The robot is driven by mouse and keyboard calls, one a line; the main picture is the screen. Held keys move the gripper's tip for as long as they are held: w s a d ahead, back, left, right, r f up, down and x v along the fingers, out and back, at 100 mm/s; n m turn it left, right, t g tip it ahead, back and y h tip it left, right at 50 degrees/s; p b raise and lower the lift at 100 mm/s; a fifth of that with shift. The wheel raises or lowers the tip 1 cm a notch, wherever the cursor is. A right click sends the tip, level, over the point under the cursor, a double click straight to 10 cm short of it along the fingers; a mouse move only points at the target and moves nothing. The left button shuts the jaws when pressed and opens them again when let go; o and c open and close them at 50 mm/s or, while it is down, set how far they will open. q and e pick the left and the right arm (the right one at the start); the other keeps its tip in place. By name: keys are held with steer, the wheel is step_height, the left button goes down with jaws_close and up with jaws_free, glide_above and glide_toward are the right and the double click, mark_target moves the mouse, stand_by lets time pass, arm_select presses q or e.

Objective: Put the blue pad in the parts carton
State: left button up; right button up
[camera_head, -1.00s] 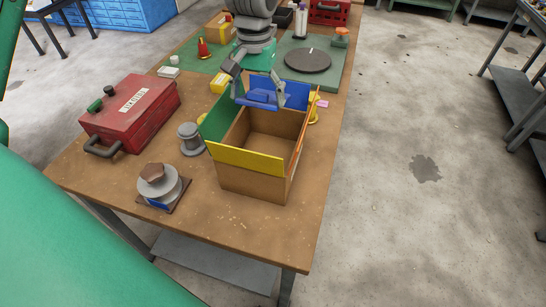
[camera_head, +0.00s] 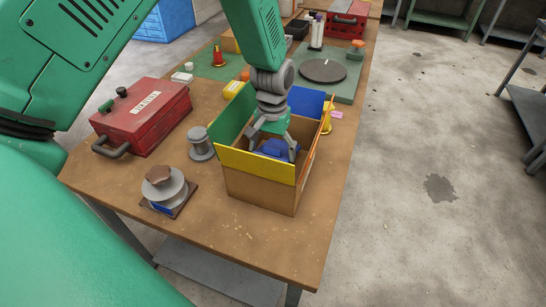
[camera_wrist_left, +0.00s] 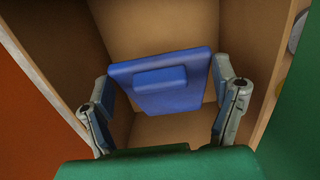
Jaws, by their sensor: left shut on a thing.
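The parts carton (camera_head: 258,189) is an open brown box with yellow, green and blue flaps, standing on the wooden table. My left gripper (camera_head: 272,147) reaches down into its opening from above. It is shut on the blue pad (camera_head: 273,149), which sits inside the carton's walls. In the left wrist view the blue pad (camera_wrist_left: 163,83) lies between the two fingers of the gripper (camera_wrist_left: 165,100), with the brown carton walls (camera_wrist_left: 190,22) around it. Carton floor shows below the pad, so it appears held above the floor. My right gripper is not in view.
A red toolbox (camera_head: 143,117) stands at the left, with a grey spool (camera_head: 201,144) between it and the carton. A stacked round part on a base (camera_head: 167,190) is at the front left. A green mat with a dark disc (camera_head: 323,71) lies behind. The table's front is clear.

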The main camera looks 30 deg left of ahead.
arm_select(q)
steer(key=shift+f, duration=1.45)
steer(key=shift+c, duration=0.4)
steer(key=o, duration=1)
steer(key=shift+f, duration=0.1)
steer(key=r, duration=0.8)
steer(key=r+b, duration=0.1)
steer(key=r, duration=0.3)
steer(key=shift+w+a+r, duration=0.1)
steer(key=shift+w+a, duration=0.05)
steer(key=shift+w, duration=0.15)
